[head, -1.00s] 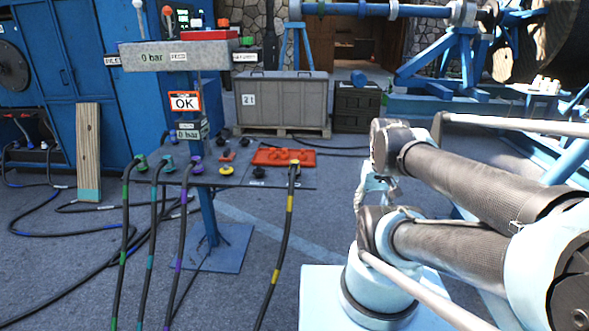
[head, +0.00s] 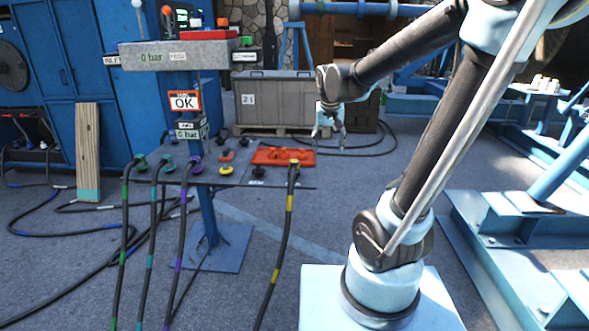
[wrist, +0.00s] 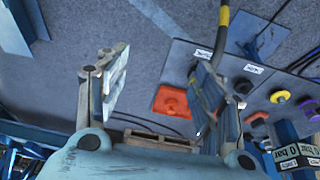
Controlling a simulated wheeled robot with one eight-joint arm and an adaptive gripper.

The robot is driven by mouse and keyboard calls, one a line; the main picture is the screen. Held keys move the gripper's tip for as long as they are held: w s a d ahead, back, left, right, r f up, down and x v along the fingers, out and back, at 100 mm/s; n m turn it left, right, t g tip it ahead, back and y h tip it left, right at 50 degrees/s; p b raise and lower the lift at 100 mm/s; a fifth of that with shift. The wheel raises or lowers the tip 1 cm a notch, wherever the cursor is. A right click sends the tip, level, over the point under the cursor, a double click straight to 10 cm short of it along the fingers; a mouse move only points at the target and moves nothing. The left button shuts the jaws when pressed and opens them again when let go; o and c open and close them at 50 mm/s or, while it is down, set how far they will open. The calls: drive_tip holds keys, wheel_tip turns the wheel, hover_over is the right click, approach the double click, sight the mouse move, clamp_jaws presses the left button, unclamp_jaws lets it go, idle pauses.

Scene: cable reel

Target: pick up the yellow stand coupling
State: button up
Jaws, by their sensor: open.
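A round yellow coupling (head: 226,170) sits on the grey plate (head: 207,180) of the stand in the head view. A yellow round piece on the plate (wrist: 256,118) also shows in the wrist view, right of my right finger. A black hose with yellow bands (head: 289,203) ends in a yellow-marked fitting (head: 294,163) at the plate's right side; in the wrist view its end is hidden behind a finger. My gripper (head: 329,137) is open and empty, right of the plate and apart from it. In the wrist view its fingers (wrist: 161,82) are wide apart.
A red-orange tray (head: 284,157) lies at the plate's back right. Green, teal and purple-marked hoses (head: 181,225) hang from the front edge. The stand's post (head: 207,215) rises to a gauge box (head: 180,54). A grey crate (head: 283,100) stands behind.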

hover_over(294, 162)
drive_tip(key=s, duration=0.6)
drive_tip(key=f, duration=0.1)
drive_tip(key=shift+t, duration=0.4)
drive_tip(key=shift+a+x, duration=0.15)
drive_tip(key=shift+x, duration=4.25)
drive_tip(key=shift+a+x, duration=0.15)
drive_tip(key=shift+x, duration=4.25)
drive_tip(key=shift+c, duration=0.3)
drive_tip(key=c, duration=1.2)
